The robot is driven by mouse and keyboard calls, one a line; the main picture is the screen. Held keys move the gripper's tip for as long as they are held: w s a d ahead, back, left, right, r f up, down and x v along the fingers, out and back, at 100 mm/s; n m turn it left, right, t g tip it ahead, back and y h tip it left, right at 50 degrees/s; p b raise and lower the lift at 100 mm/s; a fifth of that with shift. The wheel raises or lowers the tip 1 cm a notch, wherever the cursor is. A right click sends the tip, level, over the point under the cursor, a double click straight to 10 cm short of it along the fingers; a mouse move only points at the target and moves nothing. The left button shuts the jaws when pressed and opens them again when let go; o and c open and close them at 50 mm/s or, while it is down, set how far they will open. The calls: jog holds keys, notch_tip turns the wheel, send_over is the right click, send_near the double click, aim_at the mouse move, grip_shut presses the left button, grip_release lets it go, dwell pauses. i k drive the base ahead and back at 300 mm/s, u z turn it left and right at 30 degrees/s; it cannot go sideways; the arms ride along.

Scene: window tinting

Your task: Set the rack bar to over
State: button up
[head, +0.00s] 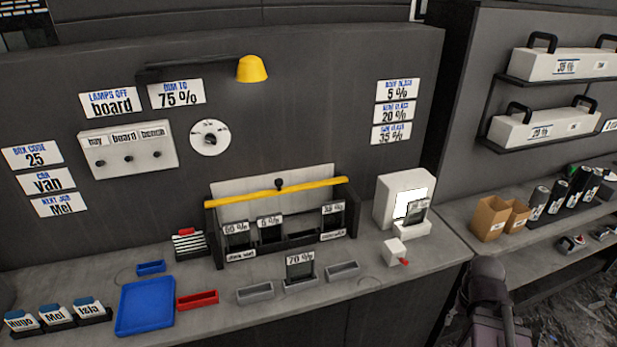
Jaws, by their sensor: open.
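The rack (211,222) is a dark open frame with a pale back panel, standing on the counter against the grey wall. The yellow rack bar (315,187) runs lengthwise across its top between the two dark end walls, with a black knob (279,184) at its middle. The bar sits above several dark film pieces in the slots, whose labels look like 60 % (237,229), 5 % (270,222) and 35 % (333,210). Nothing touches the bar from above. Part of my dark arm shows at the bottom right, but I cannot make out my gripper.
A 70 % piece (300,262) stands in a grey holder before the rack, between grey trays (255,294) (342,271). A white device (397,195) and a small block with a red lever (397,252) are right. A yellow lamp (252,69) hangs above. A blue tray (146,306) lies left.

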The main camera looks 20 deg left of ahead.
aim_at(279, 183)
jog(key=u, duration=0.45)
jog(key=k, duration=0.1)
jog(key=z, duration=2.1)
jog(key=i, duration=0.15)
jog(key=u, duration=3.5)
jog(key=i, duration=0.15)
jog(key=z, duration=0.7)
